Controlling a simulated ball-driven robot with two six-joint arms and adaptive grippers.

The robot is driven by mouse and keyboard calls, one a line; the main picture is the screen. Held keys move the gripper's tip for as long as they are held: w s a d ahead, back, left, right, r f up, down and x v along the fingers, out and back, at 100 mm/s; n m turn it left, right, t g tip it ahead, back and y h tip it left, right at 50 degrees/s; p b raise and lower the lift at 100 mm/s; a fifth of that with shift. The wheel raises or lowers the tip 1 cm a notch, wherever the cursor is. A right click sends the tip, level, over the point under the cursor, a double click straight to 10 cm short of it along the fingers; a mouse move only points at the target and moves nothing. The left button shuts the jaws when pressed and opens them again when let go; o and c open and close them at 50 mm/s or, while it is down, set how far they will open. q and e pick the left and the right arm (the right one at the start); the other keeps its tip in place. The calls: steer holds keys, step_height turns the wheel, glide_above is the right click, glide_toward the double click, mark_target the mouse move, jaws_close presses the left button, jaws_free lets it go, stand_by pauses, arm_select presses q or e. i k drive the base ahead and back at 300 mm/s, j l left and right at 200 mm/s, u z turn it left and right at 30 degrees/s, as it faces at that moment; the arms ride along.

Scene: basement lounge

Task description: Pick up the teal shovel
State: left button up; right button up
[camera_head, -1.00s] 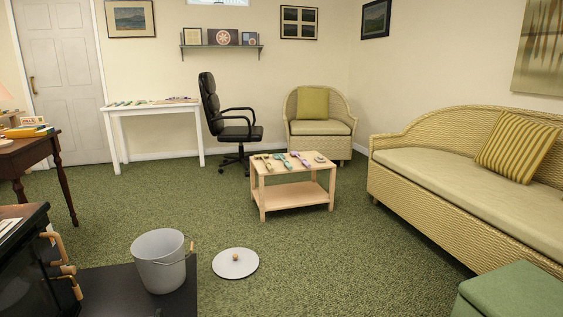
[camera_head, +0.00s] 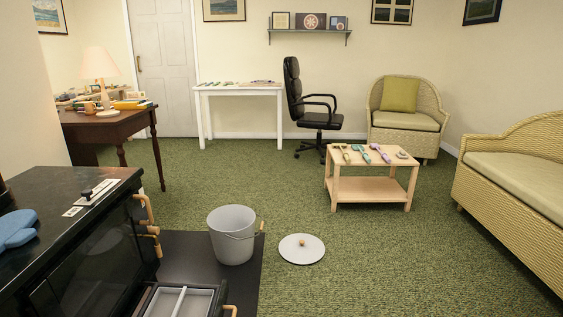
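The low wooden coffee table (camera_head: 347,184) stands in the middle right of the head view, with several small long-handled tools lying on its top. One of them, in the middle, is teal-green and looks like the teal shovel (camera_head: 361,153). It lies between an olive-brown tool (camera_head: 342,153) and a purple one (camera_head: 380,153). Its exact shape is too small to tell. Neither of my grippers is in view.
A black stove (camera_head: 90,250) with wooden handles fills the lower left. A grey bucket (camera_head: 232,240) and a round lid (camera_head: 301,249) are on the floor before the table. A white desk (camera_head: 239,90) holds small items. Green carpet (camera_head: 400,265) is clear at right.

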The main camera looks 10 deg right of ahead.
mark_target(362, 152)
steer(key=i+l+u, duration=0.1)
steer(key=i+l, duration=0.3)
steer(key=l, duration=0.2)
steer(key=i+l+u, duration=0.25)
steer(key=l, duration=0.4)
steer(key=i+l, duration=0.3)
steer(key=i+l+u, duration=0.15)
steer(key=l, duration=0.25)
steer(key=i+l+u, duration=0.1)
steer(key=l, duration=0.25)
steer(key=i+l, duration=0.15)
steer(key=l, duration=0.2)
steer(key=i+u, duration=0.05)
